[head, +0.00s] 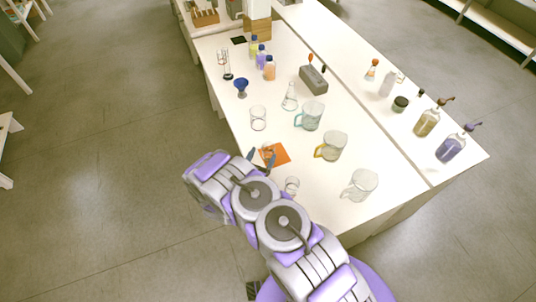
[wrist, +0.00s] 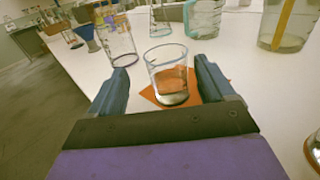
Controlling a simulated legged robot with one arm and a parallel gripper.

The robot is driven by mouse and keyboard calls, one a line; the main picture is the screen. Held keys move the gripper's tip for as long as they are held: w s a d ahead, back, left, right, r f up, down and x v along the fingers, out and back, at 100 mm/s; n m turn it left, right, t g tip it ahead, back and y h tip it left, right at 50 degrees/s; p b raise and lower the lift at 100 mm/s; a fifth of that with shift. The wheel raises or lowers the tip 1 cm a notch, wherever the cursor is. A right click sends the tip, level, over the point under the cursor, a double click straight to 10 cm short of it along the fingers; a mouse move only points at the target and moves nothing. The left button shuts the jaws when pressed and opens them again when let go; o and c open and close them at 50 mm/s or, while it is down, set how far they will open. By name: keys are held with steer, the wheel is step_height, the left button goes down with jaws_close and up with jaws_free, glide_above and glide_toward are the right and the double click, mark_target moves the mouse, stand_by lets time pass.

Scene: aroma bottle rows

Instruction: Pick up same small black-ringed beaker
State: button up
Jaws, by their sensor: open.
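My gripper (wrist: 161,70) is open, with one blue finger on each side of the beaker. Gaps show between the fingers and the glass, and nothing is held. In the head view my gripper (head: 262,158) is low at the table's near left edge, over the orange mat (head: 283,155). There the fingers partly hide the beaker on the mat.
A clear beaker (head: 258,118) stands behind the mat, and a small glass (head: 292,185) stands near my arm. A blue-handled jug (head: 310,116), a yellow-handled jug (head: 332,146) and a clear jug (head: 361,185) stand to the right. A blue funnel (head: 241,87) is farther back.

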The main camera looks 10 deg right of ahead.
mark_target(270, 144)
steer(key=shift+s+d+b+x, duration=0.1)
steer(key=shift+d+b+x, duration=0.2)
steer(key=shift+x, duration=1.3)
steer(key=shift+s+d+b+x, duration=0.15)
steer(key=shift+b+x, duration=0.2)
steer(key=shift+x, duration=1.3)
steer(key=shift+a+r, duration=0.1)
steer(key=shift+c, duration=0.5)
steer(key=c, duration=1)
steer(key=shift+r, duration=0.15)
steer(key=shift+a+r+p, duration=0.1)
steer(key=shift+r+p, duration=0.35)
steer(key=shift+r, duration=1.05)
steer(key=shift+s+a+r, duration=0.15)
steer(key=shift+r, duration=0.05)
steer(key=d+r+p+v, duration=0.1)
steer(key=p+v, duration=0.1)
steer(key=v, duration=1.3)
steer(key=shift+s+r, duration=0.15)
steer(key=shift+s, duration=0.4)
